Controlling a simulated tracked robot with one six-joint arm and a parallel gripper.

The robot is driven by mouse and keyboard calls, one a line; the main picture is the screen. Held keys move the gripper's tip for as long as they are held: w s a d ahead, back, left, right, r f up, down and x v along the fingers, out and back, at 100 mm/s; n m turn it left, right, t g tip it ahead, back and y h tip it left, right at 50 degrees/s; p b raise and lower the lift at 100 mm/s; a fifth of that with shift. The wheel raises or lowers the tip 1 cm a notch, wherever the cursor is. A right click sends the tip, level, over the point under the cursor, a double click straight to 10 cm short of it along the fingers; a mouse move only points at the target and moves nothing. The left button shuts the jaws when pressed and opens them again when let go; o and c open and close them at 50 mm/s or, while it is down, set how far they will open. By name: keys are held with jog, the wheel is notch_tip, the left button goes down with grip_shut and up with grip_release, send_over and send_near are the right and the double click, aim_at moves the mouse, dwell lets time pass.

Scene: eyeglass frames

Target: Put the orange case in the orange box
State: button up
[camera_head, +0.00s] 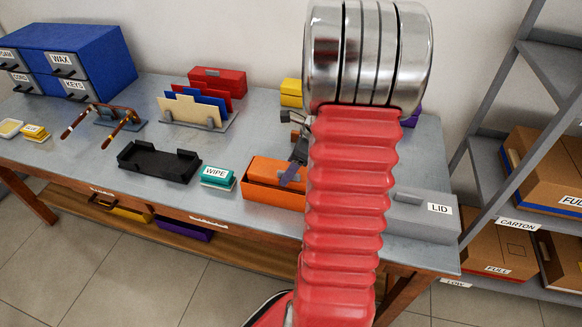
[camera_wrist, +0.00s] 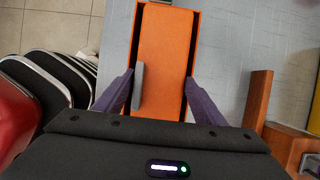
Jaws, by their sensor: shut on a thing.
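The orange case (camera_head: 272,169) is in the mouth of the open orange box (camera_head: 270,193) on the grey table, with its top showing above the front wall. In the wrist view the case (camera_wrist: 165,45) lies lengthwise between the side walls of the box (camera_wrist: 196,28). My gripper (camera_head: 291,175) is low over the box, shut on the case. In the wrist view my gripper (camera_wrist: 160,78) has one purple finger on each side of the case. The case's underside is hidden, so I cannot tell whether it touches the box floor.
A teal WIPE pack (camera_head: 216,177) and a black tray (camera_head: 158,161) stand left of the box. A grey LID block (camera_head: 423,212) is at the right. Glasses (camera_head: 100,124), a file holder (camera_head: 195,107) and a blue drawer cabinet (camera_head: 75,58) are farther left and back. My red arm hides the middle.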

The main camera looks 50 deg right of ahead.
jog(key=shift+f, duration=0.2)
jog(key=o, duration=1.6)
jog(key=v, duration=1.2)
